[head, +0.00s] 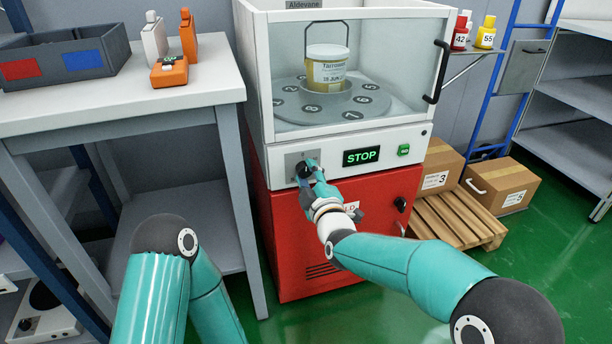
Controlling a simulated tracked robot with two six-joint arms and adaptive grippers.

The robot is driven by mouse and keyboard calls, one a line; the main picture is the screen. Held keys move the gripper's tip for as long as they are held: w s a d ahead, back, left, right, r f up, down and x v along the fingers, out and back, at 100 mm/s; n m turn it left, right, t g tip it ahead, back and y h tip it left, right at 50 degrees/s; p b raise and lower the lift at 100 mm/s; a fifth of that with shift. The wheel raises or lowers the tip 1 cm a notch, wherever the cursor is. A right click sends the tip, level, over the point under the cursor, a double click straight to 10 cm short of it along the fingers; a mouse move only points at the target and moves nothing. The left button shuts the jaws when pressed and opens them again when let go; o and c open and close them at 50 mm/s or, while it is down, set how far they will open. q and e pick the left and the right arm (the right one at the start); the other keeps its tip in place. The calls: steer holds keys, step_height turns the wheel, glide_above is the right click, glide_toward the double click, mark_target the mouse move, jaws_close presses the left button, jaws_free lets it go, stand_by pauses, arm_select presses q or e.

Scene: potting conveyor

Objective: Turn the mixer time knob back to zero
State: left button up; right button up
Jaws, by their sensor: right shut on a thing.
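The mixer (400,137) is a white machine with a glass front on a red base. Its lit display (362,156) reads STOP in green. The time knob (303,169) is a dark knob on a grey plate (291,160) at the left of the white panel. My right gripper (306,170) is at the panel, shut on the knob, and its fingers hide most of it. The knob's pointer and scale cannot be read. My left gripper is not in view; only my left arm shows at the bottom left.
A labelled tub (327,72) stands on the mixer's turntable behind the closed glass. A green switch (403,150) sits right of the display. A grey table (190,88) with bottles is at the left. Cardboard boxes (500,180) and a pallet (445,215) stand at the right.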

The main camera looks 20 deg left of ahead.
steer(key=shift+s+a+f, duration=0.25)
steer(key=shift+a+f, duration=0.05)
steer(key=o, duration=1.1)
steer(key=shift+o, duration=0.3)
steer(key=shift+w+d+r, duration=0.1)
steer(key=shift+r, duration=0.05)
steer(key=shift+d, duration=0.1)
steer(key=shift+r, duration=0.1)
steer(key=v, duration=1.2)
